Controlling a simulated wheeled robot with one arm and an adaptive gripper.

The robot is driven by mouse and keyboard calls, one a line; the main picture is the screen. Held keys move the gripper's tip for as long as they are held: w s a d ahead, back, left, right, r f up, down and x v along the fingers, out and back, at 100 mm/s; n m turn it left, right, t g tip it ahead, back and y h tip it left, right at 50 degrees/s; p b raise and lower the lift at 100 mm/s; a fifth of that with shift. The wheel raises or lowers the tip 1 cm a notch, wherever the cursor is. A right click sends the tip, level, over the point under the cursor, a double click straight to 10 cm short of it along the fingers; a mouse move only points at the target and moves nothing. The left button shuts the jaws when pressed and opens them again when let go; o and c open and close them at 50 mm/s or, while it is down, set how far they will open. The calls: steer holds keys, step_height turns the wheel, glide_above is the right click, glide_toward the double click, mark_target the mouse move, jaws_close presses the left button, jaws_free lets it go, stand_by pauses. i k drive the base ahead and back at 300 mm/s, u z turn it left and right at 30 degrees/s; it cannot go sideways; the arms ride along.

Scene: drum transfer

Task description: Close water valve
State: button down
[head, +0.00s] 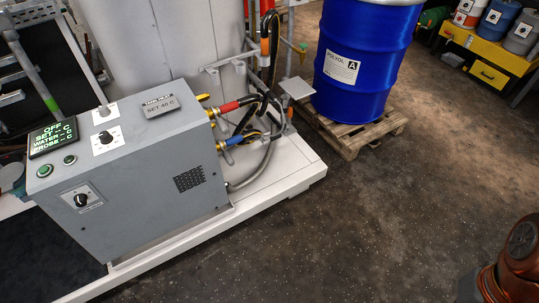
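A grey control box (150,185) stands on a white platform at the left. On its right side, brass fittings join a hose with a red band (229,107) and a hose with a blue band (233,140). A small yellow handle (203,97) shows at the upper fitting. It looks like a valve lever, but it is too small to tell whether the valve is open or shut. I cannot tell which fitting is the water valve. My gripper is not in view; an orange-brown part of my arm (520,255) shows at the lower right.
A blue drum (362,60) stands on a wooden pallet (365,135) behind, to the right. A yellow cabinet (490,72) with small drums is at the back right. The floor (400,215) between is clear.

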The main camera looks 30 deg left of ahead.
mark_target(272, 139)
steer(key=k, duration=0.4)
steer(key=u, duration=1.65)
steer(key=i, duration=0.5)
